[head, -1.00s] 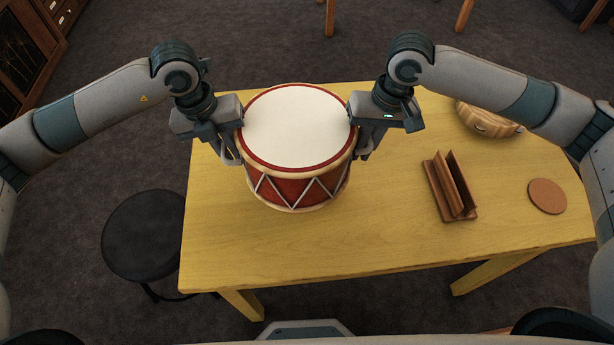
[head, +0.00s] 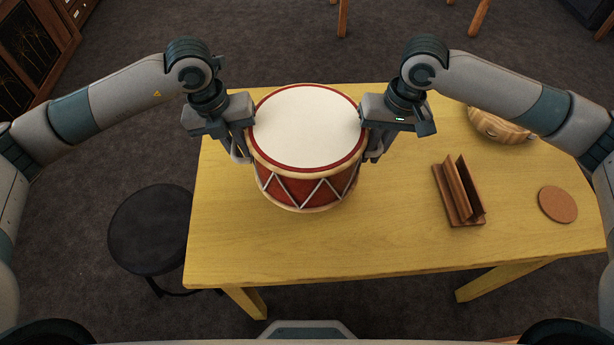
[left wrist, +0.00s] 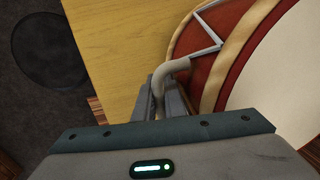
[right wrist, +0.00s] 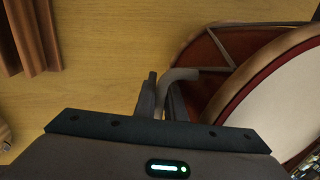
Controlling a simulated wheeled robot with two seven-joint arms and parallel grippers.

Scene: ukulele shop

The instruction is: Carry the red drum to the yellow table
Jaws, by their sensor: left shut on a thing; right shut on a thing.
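The red drum (head: 306,187) has a cream head, wooden hoops and pale zigzag cords. It is upright over the left part of the yellow table (head: 330,245); I cannot tell whether its base touches the top. My left gripper (head: 240,150) is shut on a handle at the drum's left side; the pale curved handle (left wrist: 168,75) shows between the fingers in the left wrist view. My right gripper (head: 374,150) is shut on the matching handle (right wrist: 178,76) at the right side. The drum also shows in the right wrist view (right wrist: 280,90).
A brown wooden stand (head: 458,192), a round cork coaster (head: 557,204) and a round wooden item (head: 495,125), partly behind my right arm, are on the table's right side. A black stool (head: 150,228) stands left of the table. The table's front middle is bare.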

